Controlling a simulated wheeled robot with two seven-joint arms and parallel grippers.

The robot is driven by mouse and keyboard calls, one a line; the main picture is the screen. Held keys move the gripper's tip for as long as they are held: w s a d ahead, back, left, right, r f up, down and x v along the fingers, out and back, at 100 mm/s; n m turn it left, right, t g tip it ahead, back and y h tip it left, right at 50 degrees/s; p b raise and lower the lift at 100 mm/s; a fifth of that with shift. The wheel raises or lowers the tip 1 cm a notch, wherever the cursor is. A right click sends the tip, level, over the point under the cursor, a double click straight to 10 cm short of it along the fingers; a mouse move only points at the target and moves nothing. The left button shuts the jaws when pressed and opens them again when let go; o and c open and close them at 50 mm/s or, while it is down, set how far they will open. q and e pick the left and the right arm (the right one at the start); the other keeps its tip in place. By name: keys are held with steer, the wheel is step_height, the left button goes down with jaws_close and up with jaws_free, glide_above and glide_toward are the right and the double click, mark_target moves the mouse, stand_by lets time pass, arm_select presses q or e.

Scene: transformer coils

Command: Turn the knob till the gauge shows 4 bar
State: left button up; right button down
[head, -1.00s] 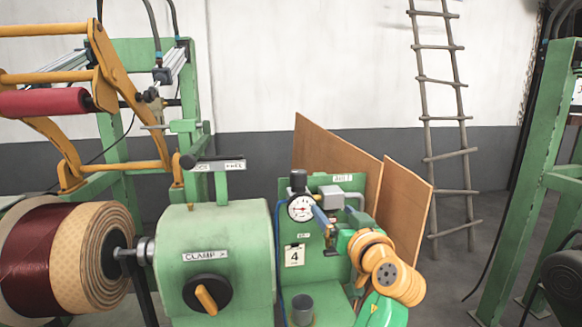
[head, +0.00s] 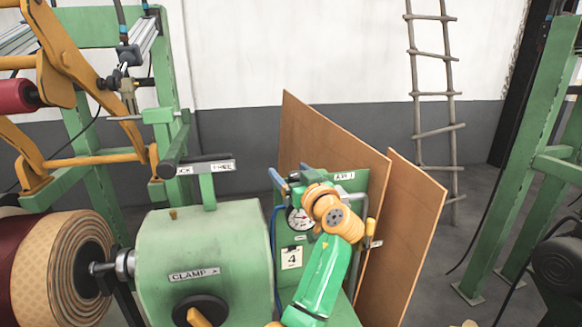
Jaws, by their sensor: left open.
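The round white gauge (head: 296,222) is on the green panel (head: 354,184) right of the clamp machine, its right side covered by my orange wrist. A reddish mark shows on its face; the reading is too small to tell. A card with "4" (head: 291,258) hangs below it. My left gripper (head: 281,181) is open at the top left of the panel, just above the gauge. Its blue-grey fingers point left. The black knob above the gauge is largely hidden behind the gripper and wrist; I cannot tell whether the fingers touch it. My right gripper is not in view.
The green clamp machine (head: 205,245) with its orange-handled switch and a wound coil (head: 60,265) stand at the left. Brown boards (head: 330,140) lean behind the panel. A ladder (head: 435,100) leans on the wall.

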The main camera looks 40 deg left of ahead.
arm_select(q)
steer(key=shift+s+d+r, duration=0.1)
steer(key=shift+d, duration=0.15)
steer(key=c, duration=0.6)
jaws_close()
